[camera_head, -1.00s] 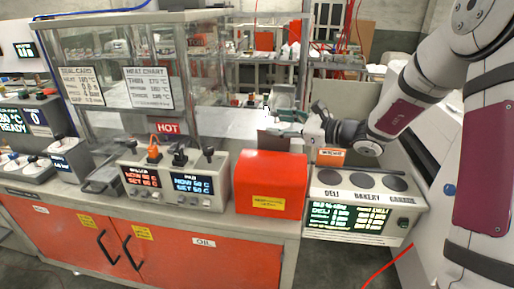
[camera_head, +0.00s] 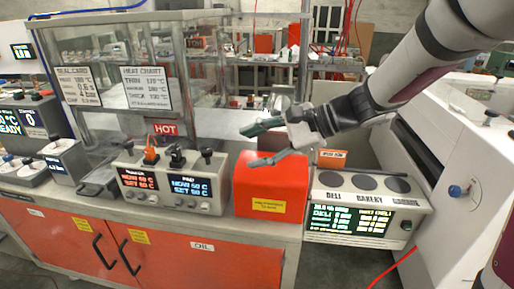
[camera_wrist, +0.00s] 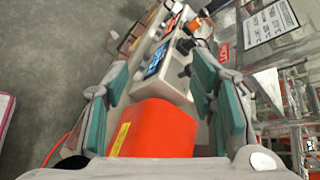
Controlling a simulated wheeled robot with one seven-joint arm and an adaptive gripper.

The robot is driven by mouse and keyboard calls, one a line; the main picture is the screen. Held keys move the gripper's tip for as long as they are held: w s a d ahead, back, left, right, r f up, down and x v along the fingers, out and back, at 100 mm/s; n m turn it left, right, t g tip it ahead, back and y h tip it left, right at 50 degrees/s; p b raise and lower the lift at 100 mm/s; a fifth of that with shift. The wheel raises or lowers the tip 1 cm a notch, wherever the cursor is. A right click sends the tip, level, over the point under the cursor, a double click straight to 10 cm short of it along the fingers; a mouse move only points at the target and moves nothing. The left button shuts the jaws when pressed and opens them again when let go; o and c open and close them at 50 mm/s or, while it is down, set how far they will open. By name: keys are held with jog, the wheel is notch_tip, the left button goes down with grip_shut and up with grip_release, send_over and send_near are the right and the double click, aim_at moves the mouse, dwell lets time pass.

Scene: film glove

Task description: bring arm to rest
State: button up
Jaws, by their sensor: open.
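My gripper (camera_head: 262,143) is open and empty in the head view. Its green-padded fingers spread to the left, above and in front of the top of the red box (camera_head: 270,187). My arm reaches in from the upper right. In the wrist view my gripper (camera_wrist: 165,110) shows both fingers wide apart, with the red box (camera_wrist: 160,130) seen between and beyond them. I cannot tell how much clearance there is between the lower finger and the box.
Left of the box stands a control unit (camera_head: 172,182) with knobs and displays. Right of it is a unit with round dark pads (camera_head: 367,203). A glass-sided cabinet (camera_head: 215,70) stands behind. A white machine (camera_head: 450,170) lies at the right, under my arm.

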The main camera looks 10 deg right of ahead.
jog(key=shift+s, duration=0.3)
jog(key=s+d+n+g+h, duration=0.15)
jog(key=s+n+h, duration=0.45)
jog(key=s, duration=0.7)
jog(key=s+d+r+n+t+h, duration=0.1)
jog(key=s+d+n+t+h, duration=0.1)
jog(key=s+d+n+h, duration=0.3)
jog(key=s+d+n, duration=0.2)
jog(key=s+d, duration=0.2)
jog(key=shift+s+d+r+n, duration=0.15)
jog(key=shift+s+d+n, duration=0.2)
jog(key=shift+d+n, duration=0.05)
